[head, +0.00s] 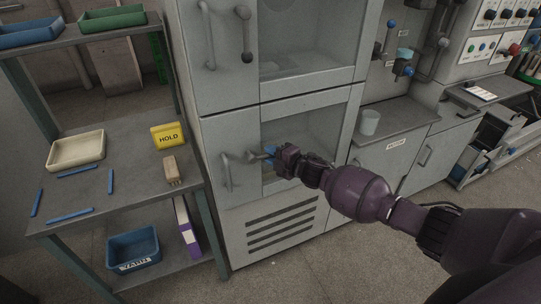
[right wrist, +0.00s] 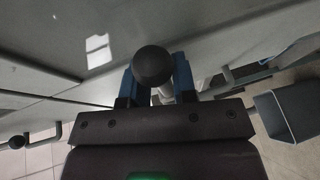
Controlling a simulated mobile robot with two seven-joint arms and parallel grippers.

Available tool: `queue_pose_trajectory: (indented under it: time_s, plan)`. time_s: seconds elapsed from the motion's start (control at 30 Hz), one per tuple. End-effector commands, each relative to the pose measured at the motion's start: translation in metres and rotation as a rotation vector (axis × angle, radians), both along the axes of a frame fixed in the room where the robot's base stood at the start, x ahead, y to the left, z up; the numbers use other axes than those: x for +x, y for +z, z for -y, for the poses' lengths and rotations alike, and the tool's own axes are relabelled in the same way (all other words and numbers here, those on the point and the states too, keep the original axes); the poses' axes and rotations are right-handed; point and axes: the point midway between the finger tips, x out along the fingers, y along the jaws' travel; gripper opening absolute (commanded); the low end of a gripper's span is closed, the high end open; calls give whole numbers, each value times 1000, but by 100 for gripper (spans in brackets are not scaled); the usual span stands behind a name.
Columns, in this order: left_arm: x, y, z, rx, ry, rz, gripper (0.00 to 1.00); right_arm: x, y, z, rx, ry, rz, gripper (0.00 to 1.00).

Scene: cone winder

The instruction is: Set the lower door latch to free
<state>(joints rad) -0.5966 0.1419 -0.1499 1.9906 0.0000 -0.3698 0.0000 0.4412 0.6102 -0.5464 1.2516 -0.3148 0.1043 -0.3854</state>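The lower door (head: 305,118) of the grey cabinet is closed and has a window. Its bar handle (head: 226,172) is at the left edge. The lower door latch (head: 252,157) is a grey lever just right of that handle. It points roughly sideways to the right, and its free end is hidden by my right gripper (head: 271,156). In the right wrist view, a black ball knob (right wrist: 153,66) sits between the blue fingers of my right gripper (right wrist: 158,82), with little or no gap at its sides. Whether they grip it is unclear. My left gripper is out of view.
Above, the upper door has a handle (head: 207,36) and an upright latch lever (head: 246,34). A shelf rack (head: 120,128) with trays and a yellow HOLD sign (head: 168,135) stands left. A counter with a cup (head: 369,122) is right. The floor in front is clear.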

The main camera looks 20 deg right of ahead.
Motion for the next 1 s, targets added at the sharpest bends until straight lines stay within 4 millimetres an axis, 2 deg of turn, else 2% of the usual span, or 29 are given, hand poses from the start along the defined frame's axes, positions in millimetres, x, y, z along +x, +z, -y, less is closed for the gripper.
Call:
queue_pose_trajectory:
  time_s: [0.03,0.07,0.33,0.47,1.0]
  plan:
    - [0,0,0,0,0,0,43,2,0,10,-8,-17,-2,34]
    - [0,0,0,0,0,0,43,2,0,9,-8,-16,-2,37]
    - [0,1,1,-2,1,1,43,0,0,5,-4,-6,-1,37]
    - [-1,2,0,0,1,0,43,-7,1,8,-4,-6,-2,37]
    - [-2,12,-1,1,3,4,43,-82,14,48,-4,-11,-2,37]
